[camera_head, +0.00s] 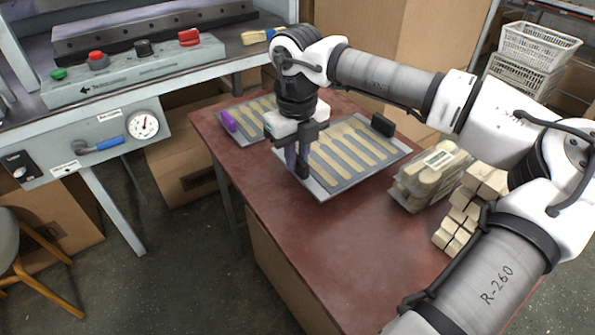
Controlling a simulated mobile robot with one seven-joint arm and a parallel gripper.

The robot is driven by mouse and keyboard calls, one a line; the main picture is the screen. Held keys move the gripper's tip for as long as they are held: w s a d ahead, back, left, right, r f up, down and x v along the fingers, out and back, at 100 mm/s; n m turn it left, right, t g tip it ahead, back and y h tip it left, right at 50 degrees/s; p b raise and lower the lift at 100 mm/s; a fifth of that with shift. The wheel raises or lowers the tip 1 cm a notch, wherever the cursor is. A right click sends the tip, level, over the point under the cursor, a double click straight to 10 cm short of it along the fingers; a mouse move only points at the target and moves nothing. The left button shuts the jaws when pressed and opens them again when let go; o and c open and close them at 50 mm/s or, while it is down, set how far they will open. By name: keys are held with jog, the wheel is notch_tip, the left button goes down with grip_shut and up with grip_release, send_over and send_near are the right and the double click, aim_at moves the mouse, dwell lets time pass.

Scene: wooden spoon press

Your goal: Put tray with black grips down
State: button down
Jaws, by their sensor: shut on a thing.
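The tray with black grips (336,190) is a grey flat tray carrying several wooden spoons in a row. It is at the middle of the red-brown table (300,240). One black grip (382,124) shows at its right end. My gripper (298,165) points down at the tray's left end and is shut there on the tray; the grip between its fingers is mostly hidden. The tray looks about level. I cannot tell whether it rests on the table or is held slightly above it.
A second tray with a purple grip (228,121) and spoons lies just left. A clear pack of spoons (428,180) and stacked wooden blocks (462,212) sit to the right. The press (100,110) stands at left. The front of the table is clear.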

aim_at(297, 173)
jog(key=shift+f, duration=2.3)
jog(key=shift+f+b, duration=0.15)
jog(key=shift+b, duration=0.2)
jog(key=c, duration=1.4)
grip_release()
jog(key=shift+o, duration=0.2)
